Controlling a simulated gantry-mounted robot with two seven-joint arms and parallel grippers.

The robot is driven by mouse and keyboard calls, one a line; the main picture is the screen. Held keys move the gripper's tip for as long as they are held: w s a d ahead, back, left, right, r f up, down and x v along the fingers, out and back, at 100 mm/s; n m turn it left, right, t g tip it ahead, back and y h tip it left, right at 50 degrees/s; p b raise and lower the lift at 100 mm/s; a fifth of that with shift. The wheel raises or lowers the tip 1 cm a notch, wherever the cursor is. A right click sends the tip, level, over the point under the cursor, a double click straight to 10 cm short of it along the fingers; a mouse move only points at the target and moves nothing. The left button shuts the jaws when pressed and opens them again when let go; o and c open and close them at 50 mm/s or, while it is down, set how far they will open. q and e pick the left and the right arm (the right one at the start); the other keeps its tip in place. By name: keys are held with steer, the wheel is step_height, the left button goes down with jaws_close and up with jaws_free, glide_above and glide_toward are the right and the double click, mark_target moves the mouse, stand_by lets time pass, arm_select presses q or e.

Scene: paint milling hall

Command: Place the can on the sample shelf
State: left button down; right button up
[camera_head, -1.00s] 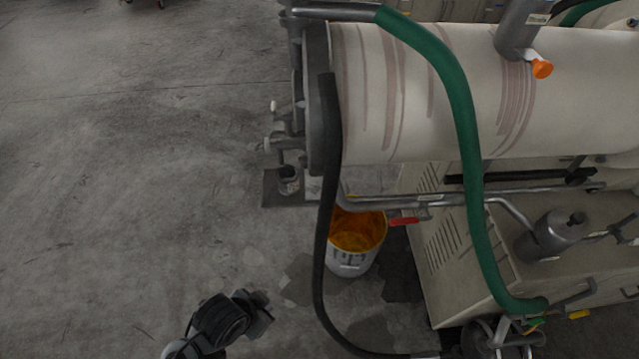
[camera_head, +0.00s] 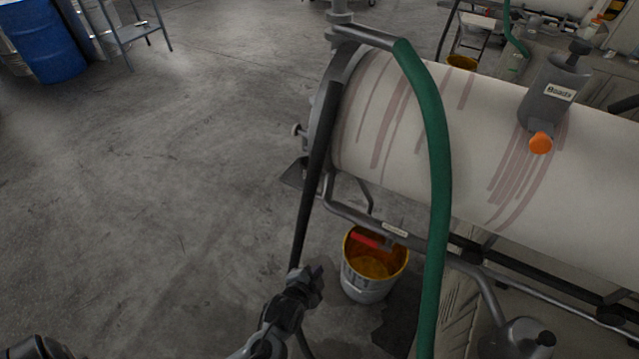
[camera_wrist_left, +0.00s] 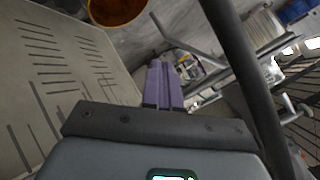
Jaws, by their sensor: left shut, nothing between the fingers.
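My left gripper (camera_head: 312,284) is low in the head view, near the black hose and left of a pale bucket (camera_head: 366,287). In the left wrist view its purple fingers (camera_wrist_left: 163,85) are together with nothing between them. The bucket stands on the floor under the tank end, with orange-yellow paint inside; its rim shows at the top of the left wrist view (camera_wrist_left: 117,10). I cannot make out a separate can or identify the sample shelf in these views. My right gripper is not in view.
A large cream tank (camera_head: 420,130) with red-brown streaks fills the right. A green hose (camera_head: 438,180) and a black hose (camera_head: 315,160) hang in front of it. A blue drum (camera_head: 45,42) and a metal stand (camera_head: 140,35) are at the back left. The left floor is open.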

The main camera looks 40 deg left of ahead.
mark_target(316, 167)
arm_select(q)
steer(key=w+a+r+m+t+y+p, duration=0.35)
steer(key=w+a+r+y, duration=0.25)
steer(key=w+r+y, duration=0.35)
steer(key=shift+t+h, duration=0.45)
steer(key=shift+h, duration=0.4)
steer(key=shift+s+a+r+b+x, duration=0.25)
steer(key=shift+b+x, duration=0.3)
steer(key=shift+x, duration=1.6)
steer(key=shift+s+a+r+b+x, duration=0.15)
steer(key=shift+a+r+b+x, duration=0.3)
steer(key=shift+x, duration=1.7)
steer(key=shift+s+a+r+b+x, duration=0.15)
steer(key=shift+b+x, duration=0.5)
steer(key=shift+x, duration=1.5)
steer(key=shift+s, duration=0.1)
steer(key=shift+a, duration=0.1)
